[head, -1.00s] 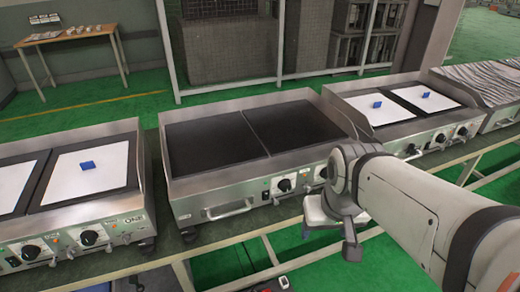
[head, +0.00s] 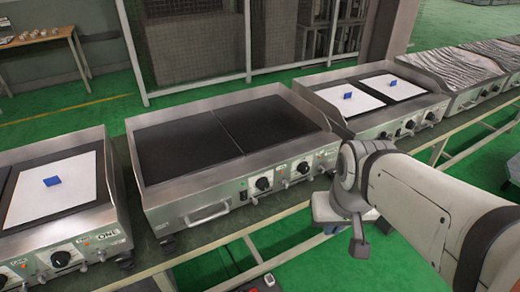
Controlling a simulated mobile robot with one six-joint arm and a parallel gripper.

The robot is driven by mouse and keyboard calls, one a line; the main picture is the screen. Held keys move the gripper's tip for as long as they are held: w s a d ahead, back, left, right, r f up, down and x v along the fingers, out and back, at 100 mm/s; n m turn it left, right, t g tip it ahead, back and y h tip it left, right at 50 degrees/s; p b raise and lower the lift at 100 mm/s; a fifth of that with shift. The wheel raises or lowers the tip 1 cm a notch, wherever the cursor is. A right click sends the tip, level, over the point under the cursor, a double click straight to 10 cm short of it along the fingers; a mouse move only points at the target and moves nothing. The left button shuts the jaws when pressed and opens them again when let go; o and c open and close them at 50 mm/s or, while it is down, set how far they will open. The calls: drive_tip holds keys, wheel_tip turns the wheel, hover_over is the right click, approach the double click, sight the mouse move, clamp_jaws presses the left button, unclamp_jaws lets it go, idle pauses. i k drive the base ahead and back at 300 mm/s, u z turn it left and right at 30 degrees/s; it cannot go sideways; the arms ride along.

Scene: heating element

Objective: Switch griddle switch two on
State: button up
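The middle griddle (head: 200,190) has a bare black two-part plate and a steel front. Its front panel carries black knobs on white plates, a left one (head: 264,183) and a right one (head: 304,168). A small dark switch (head: 243,190) sits left of the left knob. Its on or off state is too small to tell. The left griddle bears the label ONE (head: 106,239); I cannot read a label on the middle one. My gripper (head: 352,232) hangs at the end of my arm, in front of the middle griddle's right end, apparently clear of the panel.
A left griddle (head: 112,218) and a right griddle (head: 428,107) hold white sheets with blue pieces. Foil-like covered units (head: 455,70) stand farther right. All stand on a long metal-framed bench. A wooden table (head: 70,30) is at the back left.

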sight(245, 197)
drive_tip(key=z, duration=0.4)
drive_tip(key=k, duration=0.85)
drive_tip(key=u, duration=0.6)
drive_tip(key=i, duration=1.05)
drive_tip(key=u, duration=0.1)
